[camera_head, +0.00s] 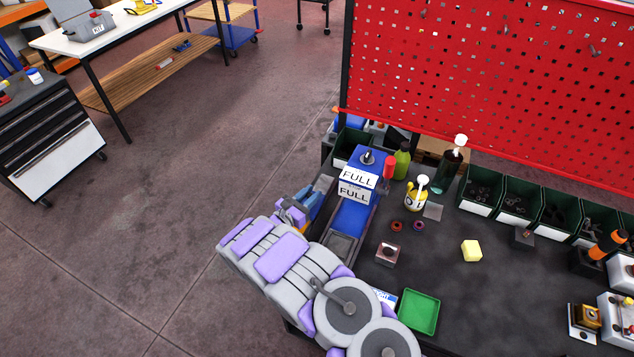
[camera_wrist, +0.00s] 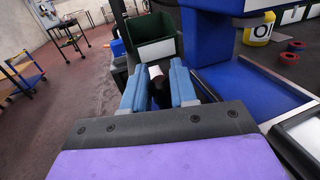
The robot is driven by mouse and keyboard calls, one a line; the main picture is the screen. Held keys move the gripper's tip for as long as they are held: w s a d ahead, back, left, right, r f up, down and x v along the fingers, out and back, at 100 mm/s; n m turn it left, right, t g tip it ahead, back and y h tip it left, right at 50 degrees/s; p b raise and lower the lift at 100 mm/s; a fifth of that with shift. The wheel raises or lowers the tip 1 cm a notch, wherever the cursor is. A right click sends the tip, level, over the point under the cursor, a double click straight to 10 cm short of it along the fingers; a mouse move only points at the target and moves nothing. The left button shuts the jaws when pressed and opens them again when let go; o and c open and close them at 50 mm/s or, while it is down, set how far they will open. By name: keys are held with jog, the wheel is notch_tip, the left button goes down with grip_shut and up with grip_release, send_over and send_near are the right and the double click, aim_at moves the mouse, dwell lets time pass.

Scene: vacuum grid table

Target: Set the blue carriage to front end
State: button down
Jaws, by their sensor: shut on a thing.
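My gripper (camera_head: 316,197) is at the left side of the bed. In the wrist view my gripper (camera_wrist: 158,90) has its blue fingers closed on a dark piece with a pale end (camera_wrist: 156,73). Whether this piece joins the carriage is hidden.
The dark table (camera_head: 450,285) carries a green tray (camera_head: 419,312), a yellow block (camera_head: 471,250), red and purple rings and a white-yellow cup (camera_head: 416,199). Green bins (camera_head: 517,201) and a red pegboard (camera_head: 490,75) line the back. Open floor lies left.

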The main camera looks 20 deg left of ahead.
jog(key=d+v, duration=0.1)
jog(key=v, duration=0.4)
jog(key=s+d+p+v, duration=0.1)
jog(key=v, duration=0.4)
jog(key=d+p+v, duration=0.1)
jog(key=v, duration=0.4)
jog(key=shift+s+d+r, duration=0.1)
jog(key=shift+s, duration=0.85)
jog(key=c, duration=1.2)
grip_release()
jog(key=shift+s, duration=0.1)
jog(key=shift+c, duration=0.2)
jog(key=shift+o, duration=0.7)
jog(key=shift+s, duration=0.15)
jog(key=shift+o, duration=0.3)
